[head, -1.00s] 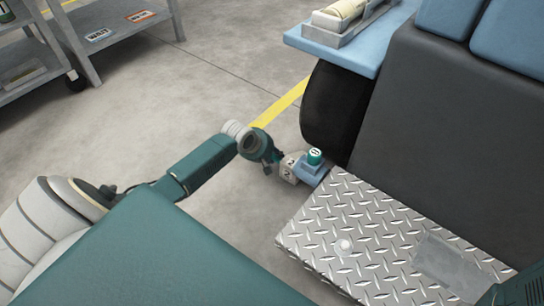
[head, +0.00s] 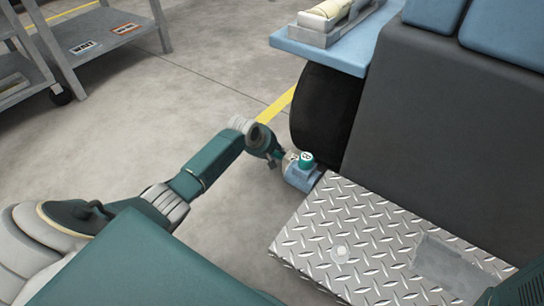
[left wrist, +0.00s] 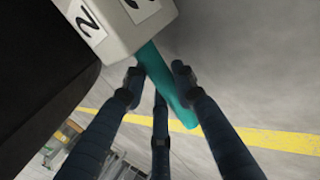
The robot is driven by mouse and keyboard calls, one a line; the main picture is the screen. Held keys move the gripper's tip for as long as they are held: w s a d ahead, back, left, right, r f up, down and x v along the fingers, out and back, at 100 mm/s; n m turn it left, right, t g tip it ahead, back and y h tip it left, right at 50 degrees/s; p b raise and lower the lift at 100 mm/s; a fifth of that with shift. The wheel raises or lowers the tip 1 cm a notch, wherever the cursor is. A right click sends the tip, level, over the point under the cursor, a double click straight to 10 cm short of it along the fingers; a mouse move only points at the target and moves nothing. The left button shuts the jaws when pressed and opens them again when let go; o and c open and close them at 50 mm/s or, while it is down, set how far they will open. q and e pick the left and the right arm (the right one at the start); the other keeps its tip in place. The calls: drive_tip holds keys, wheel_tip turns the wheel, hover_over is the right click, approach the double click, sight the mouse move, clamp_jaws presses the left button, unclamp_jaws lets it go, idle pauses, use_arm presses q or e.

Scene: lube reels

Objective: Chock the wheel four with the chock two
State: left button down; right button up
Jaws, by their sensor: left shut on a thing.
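Chock two is a whitish block with a black "2" on a white label, and it shows at the top of the left wrist view (left wrist: 105,22). Its teal handle (left wrist: 168,90) runs between the fingers of my left gripper (left wrist: 156,82), which is shut on it. In the head view the left gripper (head: 277,156) is low by the floor, left of the black wheel (head: 322,118). The dark shape in the wrist view (left wrist: 35,60) seems to be the wheel. I cannot tell whether the chock touches it. No wheel number shows.
A blue shelf (head: 320,56) overhangs the wheel. Floor left of the gripper is clear; grey carts (head: 105,45) stand far left.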

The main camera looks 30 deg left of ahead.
use_arm(q)
drive_tip(key=shift+w+r, duration=0.1)
drive_tip(key=shift+w, duration=0.25)
drive_tip(key=c, duration=1.4)
unclamp_jaws()
drive_tip(key=shift+o, duration=0.5)
drive_tip(key=shift+s, duration=0.15)
drive_tip(key=v, duration=1.1)
drive_tip(key=shift+s+r, duration=0.2)
drive_tip(key=shift+r, duration=0.2)
